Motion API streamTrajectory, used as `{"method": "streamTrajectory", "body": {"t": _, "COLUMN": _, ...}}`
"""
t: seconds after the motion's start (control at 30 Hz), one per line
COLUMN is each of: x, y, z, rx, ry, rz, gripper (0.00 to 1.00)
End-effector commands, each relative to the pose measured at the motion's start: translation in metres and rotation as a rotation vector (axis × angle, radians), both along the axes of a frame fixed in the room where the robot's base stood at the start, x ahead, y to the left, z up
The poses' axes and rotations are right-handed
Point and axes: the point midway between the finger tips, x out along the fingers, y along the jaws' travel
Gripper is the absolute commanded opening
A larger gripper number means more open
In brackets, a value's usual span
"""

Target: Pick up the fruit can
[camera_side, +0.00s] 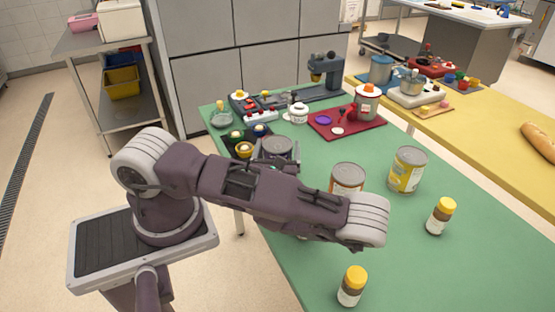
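Two metal-topped cans stand upright on the green table (455,255). One can (348,177) has a pale label with red-orange; my arm hides its lower part. The other can (407,170) stands to its right, fully visible, with a yellow and white label. The labels are too small to read, so I cannot tell which is the fruit can. My arm reaches from the left over the table's near side. I cannot make out my gripper's fingers; the arm links hide that area.
Two yellow-capped bottles stand near the cans, one at right (440,216) and one in front (352,287). A red tray (372,127) with a pot (367,102) and small items lies farther back. A coffee machine (325,75) stands behind. The front right of the table is clear.

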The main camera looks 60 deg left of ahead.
Motion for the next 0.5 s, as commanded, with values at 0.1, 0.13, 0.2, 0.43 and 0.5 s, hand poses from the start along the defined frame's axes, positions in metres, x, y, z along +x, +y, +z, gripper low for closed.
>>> {"method": "streamTrajectory", "body": {"t": 0.1, "x": -0.0002, "y": -0.0001, "z": 0.0001, "rx": 0.000, "ry": 0.000, "rz": 0.000, "gripper": 0.61}}
{"method": "streamTrajectory", "body": {"t": 0.13, "x": -0.0002, "y": -0.0001, "z": 0.0001, "rx": 0.000, "ry": 0.000, "rz": 0.000, "gripper": 0.55}}
{"method": "streamTrajectory", "body": {"t": 0.2, "x": -0.0002, "y": -0.0001, "z": 0.0001, "rx": 0.000, "ry": 0.000, "rz": 0.000, "gripper": 0.41}}
{"method": "streamTrajectory", "body": {"t": 0.43, "x": -0.0002, "y": -0.0001, "z": 0.0012, "rx": 0.003, "ry": -0.002, "rz": 0.001, "gripper": 0.03}}
{"method": "streamTrajectory", "body": {"t": 0.5, "x": -0.0003, "y": -0.0001, "z": 0.0012, "rx": 0.003, "ry": -0.002, "rz": 0.001, "gripper": 0.03}}
